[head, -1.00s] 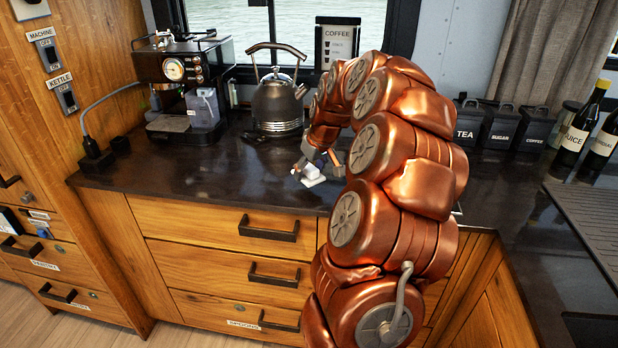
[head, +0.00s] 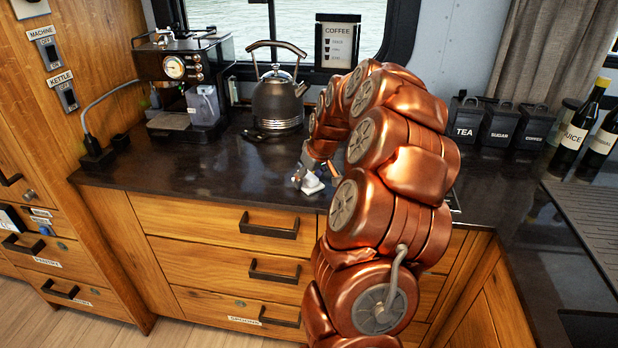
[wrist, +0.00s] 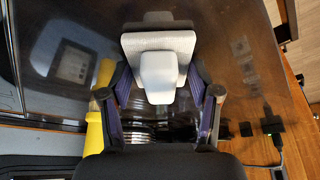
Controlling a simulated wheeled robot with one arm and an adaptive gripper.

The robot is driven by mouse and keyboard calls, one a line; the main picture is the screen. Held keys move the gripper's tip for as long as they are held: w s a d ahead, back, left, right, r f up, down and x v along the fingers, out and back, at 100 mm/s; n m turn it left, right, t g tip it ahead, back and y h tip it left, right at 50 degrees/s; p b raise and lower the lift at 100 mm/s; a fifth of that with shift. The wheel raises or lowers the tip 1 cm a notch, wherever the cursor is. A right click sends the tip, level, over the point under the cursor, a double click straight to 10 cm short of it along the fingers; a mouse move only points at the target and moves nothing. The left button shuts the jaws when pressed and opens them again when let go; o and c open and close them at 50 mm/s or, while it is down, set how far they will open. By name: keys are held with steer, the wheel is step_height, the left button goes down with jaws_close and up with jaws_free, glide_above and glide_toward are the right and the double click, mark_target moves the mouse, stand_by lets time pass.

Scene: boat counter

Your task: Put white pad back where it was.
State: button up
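The white pad (head: 313,184) is a pale square plate with a rounded white block on its face. In the head view it is low over the dark counter, near the front edge. The wrist view shows the pad (wrist: 158,43) face-on between the fingertips of my gripper (wrist: 159,78), with its block toward the camera. My gripper (head: 314,175) is around the pad and appears shut on its sides; the exact contact is hard to see. Whether the pad touches the counter cannot be told.
The counter (head: 225,180) is clear left of my gripper. A kettle (head: 278,100) and a coffee machine (head: 185,75) stand at the back left. Tea, sugar and coffee canisters (head: 500,125) and bottles (head: 580,125) stand at the right. Yellow handle (wrist: 95,115) shows in the wrist view.

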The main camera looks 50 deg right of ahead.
steer(key=o, duration=0.5)
steer(key=shift+c, duration=0.2)
steer(key=shift+r, duration=0.1)
steer(key=shift+r, duration=0.15)
steer(key=b+v, duration=0.2)
steer(key=v, duration=0.9)
steer(key=shift+r, duration=0.4)
